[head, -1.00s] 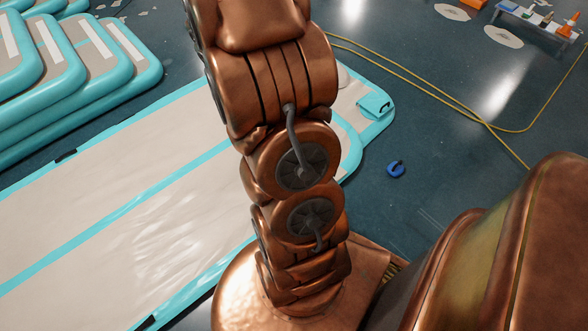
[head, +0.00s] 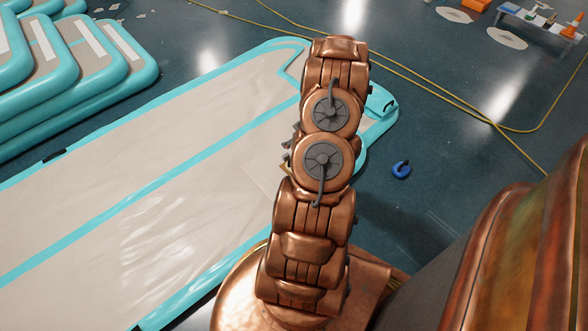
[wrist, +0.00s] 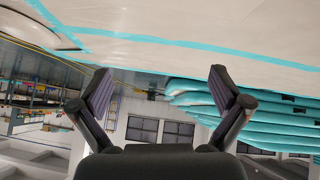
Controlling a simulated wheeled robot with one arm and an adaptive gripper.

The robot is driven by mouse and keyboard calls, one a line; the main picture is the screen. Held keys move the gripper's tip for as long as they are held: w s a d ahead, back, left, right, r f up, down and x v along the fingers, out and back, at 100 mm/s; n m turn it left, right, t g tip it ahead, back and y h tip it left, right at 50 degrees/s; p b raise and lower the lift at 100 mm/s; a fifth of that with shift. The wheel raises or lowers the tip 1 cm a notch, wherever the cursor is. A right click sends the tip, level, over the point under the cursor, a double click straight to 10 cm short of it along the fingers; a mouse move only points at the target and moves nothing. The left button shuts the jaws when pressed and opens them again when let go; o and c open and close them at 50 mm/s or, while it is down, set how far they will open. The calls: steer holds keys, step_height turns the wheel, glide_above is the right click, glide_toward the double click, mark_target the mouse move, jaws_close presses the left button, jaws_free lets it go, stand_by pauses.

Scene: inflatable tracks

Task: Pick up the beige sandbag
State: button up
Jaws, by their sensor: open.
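I cannot make out the beige sandbag for certain in either view. A faint pale, straight-edged patch (head: 262,181) shows on the beige inflatable track (head: 110,215) just left of my arm in the head view; I cannot tell what it is. My arm hides part of the track behind it. In the wrist view, which looks upside down, my gripper (wrist: 163,88) is open, with its two dark fingers wide apart and nothing between them. The track (wrist: 200,25) fills the top of that view. In the head view the gripper is mostly hidden by my arm.
Stacked teal-edged tracks (head: 95,62) lie at the upper left. Yellow cables (head: 440,100) cross the floor. A small table (head: 540,22) with items stands at the upper right.

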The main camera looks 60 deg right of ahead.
mark_target(286, 156)
steer(key=s+f+t+b, duration=0.1)
steer(key=f, duration=0.2)
steer(key=s+f+t+b, duration=0.1)
steer(key=s+f, duration=0.1)
steer(key=f, duration=0.2)
steer(key=s+f+m+t+b, duration=0.1)
steer(key=f, duration=0.2)
steer(key=shift+s+a+f, duration=0.2)
steer(key=shift+a, duration=0.2)
steer(key=shift+s+a+f+t+b, duration=0.2)
steer(key=shift+s+f+t+b, duration=0.15)
steer(key=shift+t, duration=0.25)
steer(key=shift+w+f+b, duration=0.35)
steer(key=shift+w+f, duration=0.25)
steer(key=shift+w, duration=0.2)
steer(key=shift+m, duration=0.3)
steer(key=shift+b+x, duration=1.55)
steer(key=shift+x, duration=1.45)
steer(key=shift+w+a+r, duration=0.1)
steer(key=shift+r, duration=0.1)
steer(key=c, duration=1.7)
steer(key=shift+r, duration=0.1)
